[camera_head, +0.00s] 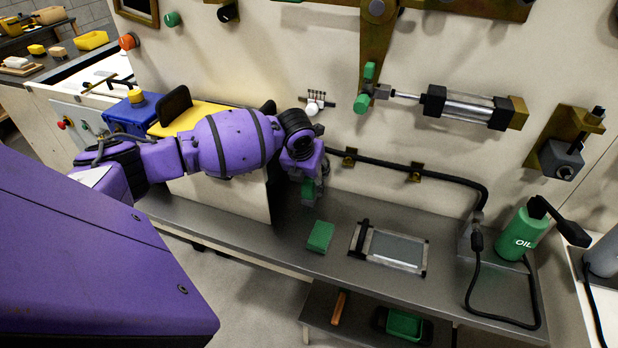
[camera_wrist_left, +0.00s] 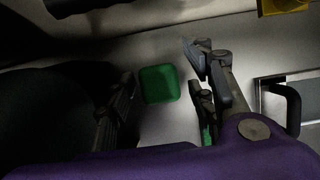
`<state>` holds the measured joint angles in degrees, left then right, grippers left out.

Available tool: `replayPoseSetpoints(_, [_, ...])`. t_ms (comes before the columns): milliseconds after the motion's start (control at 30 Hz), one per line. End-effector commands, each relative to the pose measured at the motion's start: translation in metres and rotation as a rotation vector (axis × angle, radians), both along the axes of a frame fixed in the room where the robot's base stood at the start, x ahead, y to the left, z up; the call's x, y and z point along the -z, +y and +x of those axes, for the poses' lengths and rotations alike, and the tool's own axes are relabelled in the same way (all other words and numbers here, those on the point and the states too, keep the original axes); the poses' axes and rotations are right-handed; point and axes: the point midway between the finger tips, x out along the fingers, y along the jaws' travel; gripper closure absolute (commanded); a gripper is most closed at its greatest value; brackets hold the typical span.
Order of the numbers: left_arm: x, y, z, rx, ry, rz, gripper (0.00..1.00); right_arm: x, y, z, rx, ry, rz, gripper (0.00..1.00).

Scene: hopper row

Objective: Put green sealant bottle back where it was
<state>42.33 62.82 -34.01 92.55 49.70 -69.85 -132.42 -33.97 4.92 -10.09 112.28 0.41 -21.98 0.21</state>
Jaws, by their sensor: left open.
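A green piece that I take for the sealant bottle (camera_head: 308,190) shows just below my left gripper (camera_head: 310,174), at the back of the grey shelf near the wall. In the left wrist view the bottle (camera_wrist_left: 160,83) is a rounded green square. It lies between the two spread fingers of my left gripper (camera_wrist_left: 163,85), with gaps on both sides. The gripper is open and points down. The bottle's lower part is hidden in the head view, so I cannot tell whether it touches the shelf. My right gripper is out of view.
On the shelf (camera_head: 455,300), a flat green block (camera_head: 320,236) lies in front of the gripper, left of a framed plate (camera_head: 395,250) with a black handle. A green OIL bottle (camera_head: 522,235) stands at right. A black pipe (camera_head: 400,167) runs along the wall.

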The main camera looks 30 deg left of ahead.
Motion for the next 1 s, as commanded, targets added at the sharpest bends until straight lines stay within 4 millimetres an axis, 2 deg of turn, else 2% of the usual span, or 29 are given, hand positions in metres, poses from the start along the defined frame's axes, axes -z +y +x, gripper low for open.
replayPoseSetpoints(167, [-0.023, -0.001, -0.004, 0.003, -0.006, 0.002, 0.51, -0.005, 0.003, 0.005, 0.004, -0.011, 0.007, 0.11])
replayPoseSetpoints(400, [-0.073, -0.006, -0.024, 0.002, -0.007, 0.003, 0.51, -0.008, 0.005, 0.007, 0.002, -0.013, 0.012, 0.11])
replayPoseSetpoints(600, [-0.104, -0.010, -0.038, 0.001, -0.003, 0.001, 0.51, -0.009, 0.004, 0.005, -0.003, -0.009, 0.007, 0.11])
replayPoseSetpoints(800, [-0.116, -0.013, -0.044, 0.000, -0.001, -0.001, 0.51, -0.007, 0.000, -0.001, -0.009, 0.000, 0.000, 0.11])
replayPoseSetpoints(1000, [-0.117, -0.012, -0.044, -0.001, 0.000, -0.001, 0.51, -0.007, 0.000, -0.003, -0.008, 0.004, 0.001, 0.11])
